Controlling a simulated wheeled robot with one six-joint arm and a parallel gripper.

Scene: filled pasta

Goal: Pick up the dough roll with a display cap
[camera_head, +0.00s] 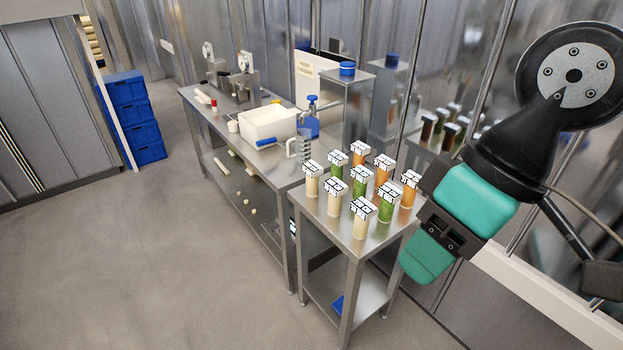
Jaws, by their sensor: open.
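Several upright dough rolls with white, black-marked display caps stand in rows on a small steel table (376,247). The colours are cream (360,228), green (386,211) and orange (408,198). The front cream roll stands nearest the table's front corner. Other cream rolls (312,187) stand along the left side. My gripper (426,260), teal with a dark bracket, hangs just right of the table, pointing down and left. It is open, and no roll shows in it. Its fingertips are hard to make out.
A longer steel workbench (285,173) behind holds a white tub (267,124), a clear jug (300,147), a blue-topped bottle (312,118) and machines. Pale rolls lie on its lower shelf. Blue crates (132,118) stand at left. A reflective metal wall runs close along the right. Floor at left is clear.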

